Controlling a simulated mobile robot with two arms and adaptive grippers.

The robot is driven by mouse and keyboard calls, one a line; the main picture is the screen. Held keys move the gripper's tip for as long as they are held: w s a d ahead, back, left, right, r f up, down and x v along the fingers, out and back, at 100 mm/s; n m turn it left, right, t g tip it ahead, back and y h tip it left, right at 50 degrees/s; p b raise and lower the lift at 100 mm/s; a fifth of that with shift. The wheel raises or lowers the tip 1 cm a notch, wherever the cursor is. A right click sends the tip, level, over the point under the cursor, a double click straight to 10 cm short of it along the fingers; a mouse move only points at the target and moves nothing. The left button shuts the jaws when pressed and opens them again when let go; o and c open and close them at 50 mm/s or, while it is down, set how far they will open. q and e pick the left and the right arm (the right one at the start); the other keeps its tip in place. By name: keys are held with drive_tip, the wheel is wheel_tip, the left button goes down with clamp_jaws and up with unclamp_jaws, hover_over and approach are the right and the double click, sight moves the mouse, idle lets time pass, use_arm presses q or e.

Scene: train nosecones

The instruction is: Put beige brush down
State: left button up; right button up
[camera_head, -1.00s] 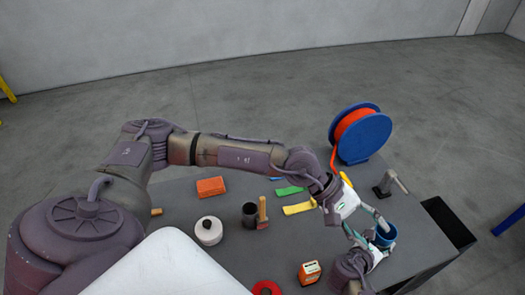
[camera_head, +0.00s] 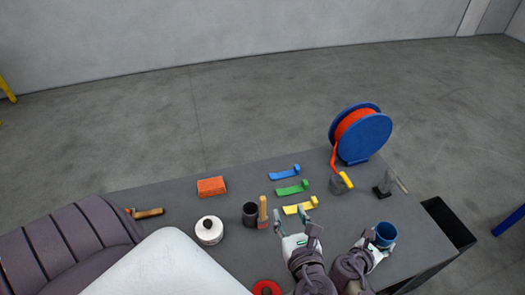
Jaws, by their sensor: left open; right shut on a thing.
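No thing in view is clearly the beige brush. A tan-handled tool with a reddish lower part (camera_head: 262,210) stands beside the black cup (camera_head: 250,214). Another tan-handled tool (camera_head: 149,213) lies at the table's left end; I cannot tell whether either is a brush. My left gripper (camera_head: 297,226) is open and empty, just in front of the yellow piece (camera_head: 298,208). My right gripper (camera_head: 381,243) is shut on the blue cup (camera_head: 386,233) near the table's right side. The cup's inside looks dark and empty.
The grey table (camera_head: 223,271) also holds a white lidded pot (camera_head: 208,232), an orange brick (camera_head: 211,187), green (camera_head: 292,189) and blue (camera_head: 285,174) pieces, a yellow-handled tool (camera_head: 342,183), a blue reel (camera_head: 363,138) and a red ring (camera_head: 266,288). A black bin (camera_head: 449,222) stands right.

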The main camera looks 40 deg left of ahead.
sight(263, 204)
use_arm(q)
drive_tip(key=a+f, duration=0.1)
drive_tip(key=a, duration=0.1)
drive_tip(key=a+f+g, duration=0.1)
drive_tip(key=a, duration=0.1)
drive_tip(key=a+f+g, duration=0.1)
drive_tip(key=a+f, duration=0.1)
drive_tip(key=shift+n, duration=0.4)
drive_tip(key=shift+f+x, duration=0.15)
drive_tip(key=shift+x, duration=1.4)
drive_tip(key=shift+f+x, duration=0.15)
drive_tip(key=shift+x, duration=1.4)
drive_tip(key=shift+s, duration=0.2)
drive_tip(key=shift+c, duration=0.2)
clamp_jaws()
